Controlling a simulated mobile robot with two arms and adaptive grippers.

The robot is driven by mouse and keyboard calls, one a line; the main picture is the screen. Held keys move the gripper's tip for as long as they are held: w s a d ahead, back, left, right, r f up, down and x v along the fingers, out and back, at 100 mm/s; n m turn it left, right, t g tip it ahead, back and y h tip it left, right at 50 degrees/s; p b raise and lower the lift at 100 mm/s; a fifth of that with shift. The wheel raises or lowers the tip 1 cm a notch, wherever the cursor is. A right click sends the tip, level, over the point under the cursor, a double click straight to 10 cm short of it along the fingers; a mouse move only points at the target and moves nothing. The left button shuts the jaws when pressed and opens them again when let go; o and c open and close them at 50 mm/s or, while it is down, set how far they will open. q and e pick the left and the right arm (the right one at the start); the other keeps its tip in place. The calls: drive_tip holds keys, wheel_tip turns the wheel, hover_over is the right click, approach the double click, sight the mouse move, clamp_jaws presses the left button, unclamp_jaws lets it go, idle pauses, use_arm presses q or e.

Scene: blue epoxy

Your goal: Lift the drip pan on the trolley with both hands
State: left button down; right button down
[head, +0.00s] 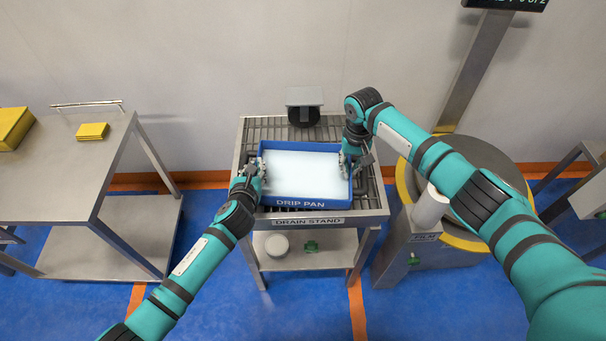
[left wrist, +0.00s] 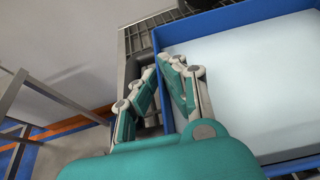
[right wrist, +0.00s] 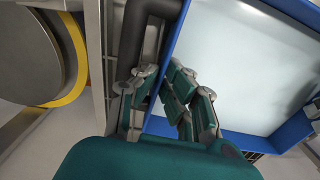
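The drip pan (head: 301,203) is a blue rectangular tray labelled DRIP PAN, filled with a pale white surface. It sits level over the slatted top of a steel stand labelled DRAIN STAND (head: 308,221); any small gap beneath it cannot be told. My left gripper (head: 261,168) is at the pan's left wall, with one finger on each side of it in the left wrist view (left wrist: 163,68). My right gripper (head: 346,160) is at the right wall, its fingers likewise either side of the rim in the right wrist view (right wrist: 162,70). Both look closed on the walls.
A steel trolley (head: 65,170) with yellow items (head: 92,131) stands at the left, apart from the stand. A round yellow-rimmed drum (head: 480,170) is close on the right. A grey post-like fixture (head: 304,100) stands behind the pan. The stand's lower shelf holds small items.

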use_arm(q)
drive_tip(key=shift+r, duration=0.1)
idle(0.4)
